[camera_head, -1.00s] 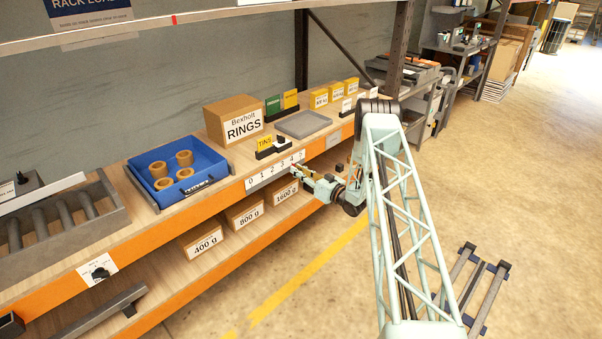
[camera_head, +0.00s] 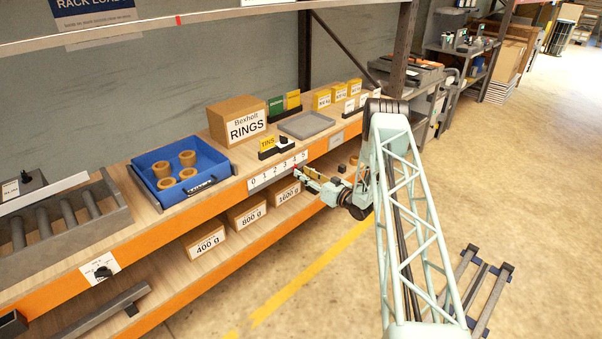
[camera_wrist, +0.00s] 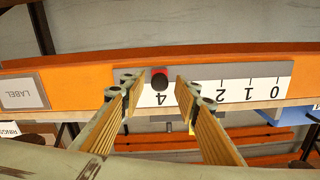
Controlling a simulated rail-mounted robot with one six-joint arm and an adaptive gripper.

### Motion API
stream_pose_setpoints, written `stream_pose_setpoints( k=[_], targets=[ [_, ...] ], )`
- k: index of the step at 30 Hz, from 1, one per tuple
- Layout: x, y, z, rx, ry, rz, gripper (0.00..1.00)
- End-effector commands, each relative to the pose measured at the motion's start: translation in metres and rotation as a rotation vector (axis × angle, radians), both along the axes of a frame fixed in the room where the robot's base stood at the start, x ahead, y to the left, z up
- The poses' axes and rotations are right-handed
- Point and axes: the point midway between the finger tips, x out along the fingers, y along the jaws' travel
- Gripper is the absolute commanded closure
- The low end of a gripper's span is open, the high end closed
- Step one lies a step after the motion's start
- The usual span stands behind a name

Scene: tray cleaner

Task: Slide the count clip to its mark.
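The count clip (camera_wrist: 159,79) is a small red piece with a dark round front on a white number strip (camera_wrist: 235,90), which looks upside down in the wrist view. The clip sits by the 4. My gripper (camera_wrist: 160,84) is open, one finger on each side of the clip, with a visible gap on both sides. The fingers cover the 3 and the place of the 5. In the head view, the strip (camera_head: 268,176) is on the orange shelf edge, and my gripper (camera_head: 299,174) is at its right end, largely hiding the clip.
Above the strip, a TINS sign (camera_head: 267,145) stands on the shelf. A blue tray (camera_head: 157,186) with several rings is to its left, and a grey tray (camera_head: 308,126) to its right. Boxes labelled 400 g (camera_head: 208,243), 800 g and 1600 g stand below. A label plate (camera_wrist: 24,93) is beside the strip.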

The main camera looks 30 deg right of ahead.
Motion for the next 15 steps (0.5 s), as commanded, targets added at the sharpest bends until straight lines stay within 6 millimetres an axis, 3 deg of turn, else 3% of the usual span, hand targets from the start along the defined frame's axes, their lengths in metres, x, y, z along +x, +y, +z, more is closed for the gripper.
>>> stream_pose_setpoints(
  k=[15],
  targets=[
    [-0.072,-0.017,0.000,0.002,0.001,-0.003,0.71]
  ],
)
